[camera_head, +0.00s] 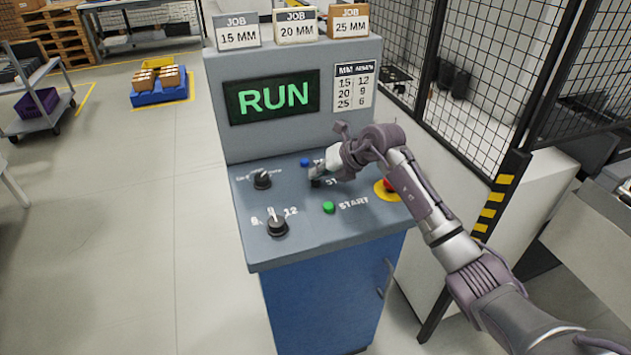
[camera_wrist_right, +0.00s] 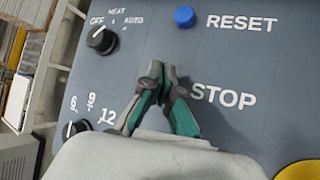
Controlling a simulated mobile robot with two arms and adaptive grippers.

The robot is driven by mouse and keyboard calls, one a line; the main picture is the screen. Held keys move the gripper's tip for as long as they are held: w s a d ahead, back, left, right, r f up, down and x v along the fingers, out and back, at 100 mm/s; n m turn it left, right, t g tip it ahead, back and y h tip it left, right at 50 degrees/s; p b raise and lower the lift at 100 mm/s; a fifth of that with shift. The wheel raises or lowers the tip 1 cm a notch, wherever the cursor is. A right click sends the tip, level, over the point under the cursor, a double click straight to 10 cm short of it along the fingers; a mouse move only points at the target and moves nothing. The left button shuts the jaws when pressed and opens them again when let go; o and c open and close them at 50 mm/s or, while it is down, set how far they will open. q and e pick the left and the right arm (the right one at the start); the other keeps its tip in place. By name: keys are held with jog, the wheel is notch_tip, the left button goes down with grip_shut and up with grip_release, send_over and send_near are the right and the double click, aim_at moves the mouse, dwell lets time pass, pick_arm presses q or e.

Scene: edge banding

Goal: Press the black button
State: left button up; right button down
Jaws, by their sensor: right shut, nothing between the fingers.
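The control panel (camera_head: 310,235) slopes on top of a blue cabinet. My right gripper (camera_head: 317,172) is shut and empty, its tips down over the panel beside the STOP label. A dark spot, apparently the black button (camera_head: 316,183), shows just under the tips in the head view. I cannot tell whether the tips touch it. In the wrist view the shut fingers (camera_wrist_right: 160,72) stand left of the STOP label (camera_wrist_right: 223,96) and hide the button there. The screen (camera_head: 272,96) reads RUN in green. My left gripper is not in view.
Close by are a blue RESET button (camera_wrist_right: 185,16), a green START button (camera_head: 328,207), a red emergency stop (camera_head: 390,187) on yellow, and two black knobs (camera_head: 262,179) (camera_head: 277,225). A black mesh fence (camera_head: 490,80) stands at the right.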

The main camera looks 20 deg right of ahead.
aim_at(318, 182)
jog(key=shift+f, duration=0.45)
dwell(0.4)
jog(key=shift+r+p, duration=0.5)
jog(key=shift+r, duration=0.45)
notch_tip(318, 182, up, 5)
jog(key=p, duration=0.3)
jog(key=shift+p, duration=0.3)
dwell(0.4)
